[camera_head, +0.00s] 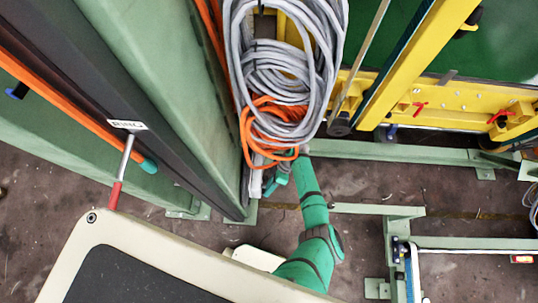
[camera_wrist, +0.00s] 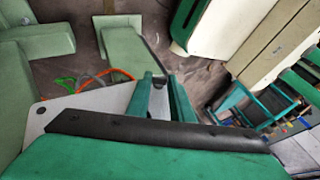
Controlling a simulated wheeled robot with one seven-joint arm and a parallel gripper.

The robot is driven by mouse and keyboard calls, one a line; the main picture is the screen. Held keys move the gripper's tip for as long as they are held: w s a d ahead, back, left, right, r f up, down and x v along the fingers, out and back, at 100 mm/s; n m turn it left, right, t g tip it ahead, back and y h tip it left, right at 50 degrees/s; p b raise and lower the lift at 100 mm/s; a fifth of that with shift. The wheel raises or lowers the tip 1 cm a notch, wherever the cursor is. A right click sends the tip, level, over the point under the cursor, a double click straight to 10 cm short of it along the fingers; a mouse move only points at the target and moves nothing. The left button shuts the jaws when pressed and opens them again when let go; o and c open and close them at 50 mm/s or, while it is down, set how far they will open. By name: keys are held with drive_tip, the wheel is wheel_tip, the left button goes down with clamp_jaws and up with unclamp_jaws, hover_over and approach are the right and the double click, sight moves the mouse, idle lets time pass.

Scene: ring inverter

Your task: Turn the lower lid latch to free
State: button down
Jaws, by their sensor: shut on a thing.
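In the wrist view, my gripper (camera_wrist: 162,80) has two teal fingers close together, shut on a small part between them. This part is taken to be the lower lid latch, but the fingers hide most of it, and its turned position cannot be told. A grey plate with holes (camera_wrist: 92,104) lies beside and behind the fingers. In the head view, my teal arm reaches up from the bottom middle. My gripper (camera_head: 276,183) shows there only as a small teal part beneath the hanging cables, and no latch can be made out.
Grey coiled cable (camera_head: 282,70) and orange cable (camera_head: 268,128) hang over my arm's end. A green column (camera_head: 165,75) stands at left. A yellow frame (camera_head: 410,65) and low green rails (camera_head: 400,152) stand at right. Brown floor (camera_head: 365,185) is open between the rails.

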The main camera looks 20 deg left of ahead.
drive_tip(key=shift+w+a+f+m+g+h, duration=0.1)
drive_tip(key=shift+w+f+m+g+h, duration=0.1)
drive_tip(key=shift+g, duration=0.7)
drive_tip(key=shift+w+f+m+g+h, duration=0.1)
drive_tip(key=shift+w+f+m+g, duration=0.1)
drive_tip(key=shift+g, duration=0.7)
drive_tip(key=c, duration=1.6)
unclamp_jaws()
drive_tip(key=shift+o, duration=0.2)
drive_tip(key=shift+r, duration=0.1)
drive_tip(key=shift+r, duration=0.1)
drive_tip(key=s+d+r, duration=0.3)
drive_tip(key=s+r, duration=0.9)
drive_tip(key=s, duration=0.1)
drive_tip(key=shift+s+d+r, duration=0.3)
drive_tip(key=shift+d+r, duration=0.05)
